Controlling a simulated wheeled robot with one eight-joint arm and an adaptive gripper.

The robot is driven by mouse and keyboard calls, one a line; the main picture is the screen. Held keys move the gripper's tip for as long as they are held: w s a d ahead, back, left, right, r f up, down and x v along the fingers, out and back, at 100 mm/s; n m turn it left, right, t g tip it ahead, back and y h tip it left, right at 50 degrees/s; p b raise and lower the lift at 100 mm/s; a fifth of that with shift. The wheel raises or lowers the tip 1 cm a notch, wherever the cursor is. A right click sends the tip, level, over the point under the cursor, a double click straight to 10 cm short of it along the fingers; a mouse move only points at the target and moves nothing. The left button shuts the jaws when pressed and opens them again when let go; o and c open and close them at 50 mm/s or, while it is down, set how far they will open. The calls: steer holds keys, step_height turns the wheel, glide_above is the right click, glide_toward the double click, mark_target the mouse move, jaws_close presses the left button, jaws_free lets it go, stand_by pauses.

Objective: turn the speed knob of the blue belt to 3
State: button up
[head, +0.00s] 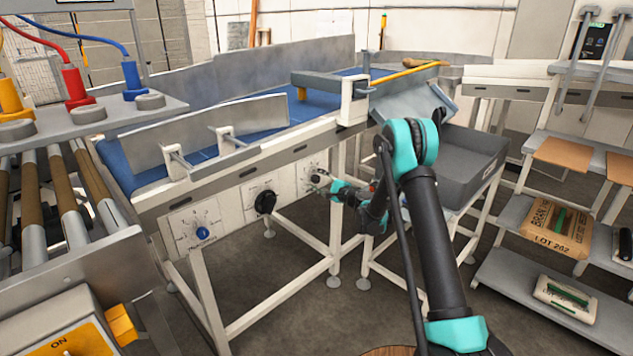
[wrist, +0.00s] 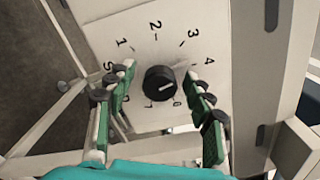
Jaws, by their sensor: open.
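The blue belt (head: 205,152) runs along the top of a white-framed conveyor in the head view. Its front panel carries a blue knob (head: 202,233), a black knob (head: 265,201) and a third dial plate (head: 309,169) at my gripper (head: 325,185). In the wrist view, a round black knob (wrist: 160,81) sits on a numbered white plate (wrist: 155,45). Some numbers are partly hidden by my fingers. My gripper (wrist: 158,84) is open, with one finger on each side of the knob; I cannot tell if they touch it.
A roller conveyor (head: 65,200) and a shelf with red, yellow and blue plugs (head: 75,85) stand at left. A grey tray (head: 465,158) is behind my arm. Shelves at right hold a brown sack (head: 558,226). White conveyor legs (head: 212,300) stand below the panel.

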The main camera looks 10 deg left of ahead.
steer(key=v, duration=1.1)
steer(key=shift+s+d, duration=0.3)
steer(key=s+d+m, duration=0.3)
steer(key=d+m, duration=0.2)
steer(key=x, duration=1.7)
steer(key=shift+a, duration=0.3)
steer(key=c, duration=1.2)
steer(key=n, duration=0.5)
steer(key=shift+f, duration=0.1)
